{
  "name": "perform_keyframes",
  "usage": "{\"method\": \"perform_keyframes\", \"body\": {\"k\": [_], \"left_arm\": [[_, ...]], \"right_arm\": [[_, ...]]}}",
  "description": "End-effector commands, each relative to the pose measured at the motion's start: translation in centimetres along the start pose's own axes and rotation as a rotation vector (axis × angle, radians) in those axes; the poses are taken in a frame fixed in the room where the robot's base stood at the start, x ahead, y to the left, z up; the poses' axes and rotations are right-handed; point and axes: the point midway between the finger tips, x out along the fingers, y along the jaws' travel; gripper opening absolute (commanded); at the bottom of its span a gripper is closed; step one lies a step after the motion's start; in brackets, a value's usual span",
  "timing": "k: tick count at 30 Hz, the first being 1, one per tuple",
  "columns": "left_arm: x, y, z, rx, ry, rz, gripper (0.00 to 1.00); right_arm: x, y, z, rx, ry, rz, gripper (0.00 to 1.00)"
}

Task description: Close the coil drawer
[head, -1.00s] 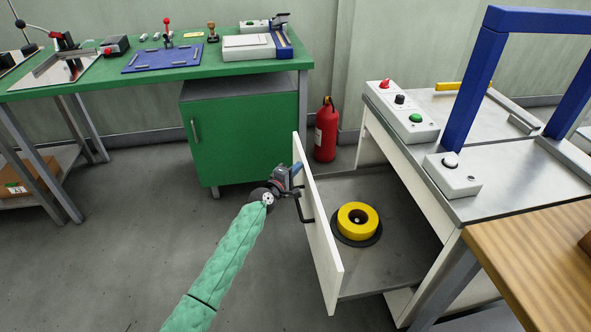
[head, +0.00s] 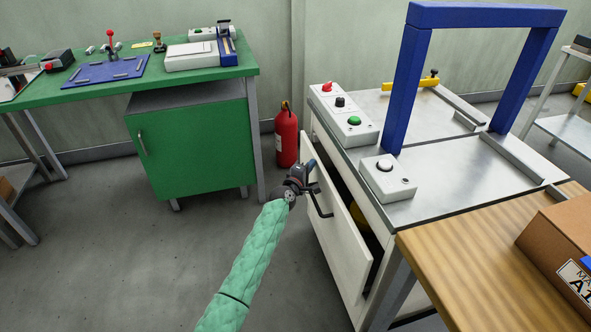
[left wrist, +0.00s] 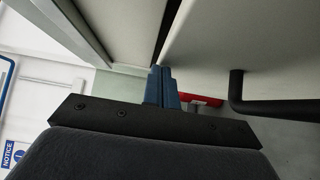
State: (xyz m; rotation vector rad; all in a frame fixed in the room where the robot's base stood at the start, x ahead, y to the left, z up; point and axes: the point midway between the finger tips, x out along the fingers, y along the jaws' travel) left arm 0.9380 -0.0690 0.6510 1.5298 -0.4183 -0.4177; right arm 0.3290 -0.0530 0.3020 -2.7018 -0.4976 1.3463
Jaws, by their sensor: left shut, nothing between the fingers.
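The coil drawer (head: 338,235) is a white-fronted drawer in the pale cabinet under the metal worktop. It stands partly open, with a dark gap behind its front panel. Part of the yellow coil (head: 359,216) shows through that gap; most of it is hidden. A black bar handle (head: 318,203) is on the drawer front. My left gripper (head: 311,165) is shut and empty at the far upper edge of the front, beside the handle, not around it. In the left wrist view its blue fingertips (left wrist: 166,76) are together close to the panel; contact cannot be told. My right gripper is out of view.
A red fire extinguisher (head: 286,137) stands behind the gripper by the wall. A green cabinet (head: 190,145) under the green bench is to the left. A wooden table (head: 470,245) with a cardboard box is at the right.

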Motion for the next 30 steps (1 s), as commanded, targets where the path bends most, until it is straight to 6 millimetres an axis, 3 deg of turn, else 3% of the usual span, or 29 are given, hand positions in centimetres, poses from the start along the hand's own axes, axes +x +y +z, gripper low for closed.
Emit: {"method": "perform_keyframes", "body": {"k": [10,20,30], "left_arm": [[2.5,0.0,2.5,0.0,-0.001,0.0,0.0],[2.8,0.1,2.9,0.0,-0.003,0.0,0.0],[2.6,0.1,2.8,-0.001,-0.004,0.001,0.0]], "right_arm": [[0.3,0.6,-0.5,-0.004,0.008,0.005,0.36],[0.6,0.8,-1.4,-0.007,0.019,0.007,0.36],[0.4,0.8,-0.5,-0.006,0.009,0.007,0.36]]}}
